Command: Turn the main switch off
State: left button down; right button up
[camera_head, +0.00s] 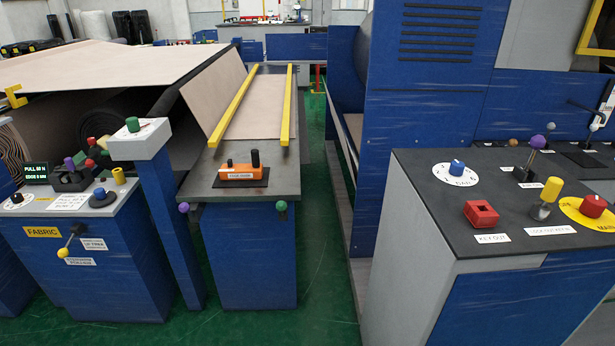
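The main switch (593,206) is a red knob on a round yellow plate (575,207) at the right edge of the head view. The plate carries the partly cut-off word "MAIN". It sits on the dark top of the grey and blue console (440,225) at the right. The knob's exact turned position is too small to tell. I see neither of my grippers in this view.
Near the switch stand a yellow-capped lever (547,197), a red square block (481,214), a blue dial (457,167) and a purple-knobbed lever (534,149). A blue-sided table (240,190) stands left of a green floor aisle (325,240). A fabric control console (85,265) is farther left.

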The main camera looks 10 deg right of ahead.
aim_at(592, 206)
jog(key=z, duration=1.4)
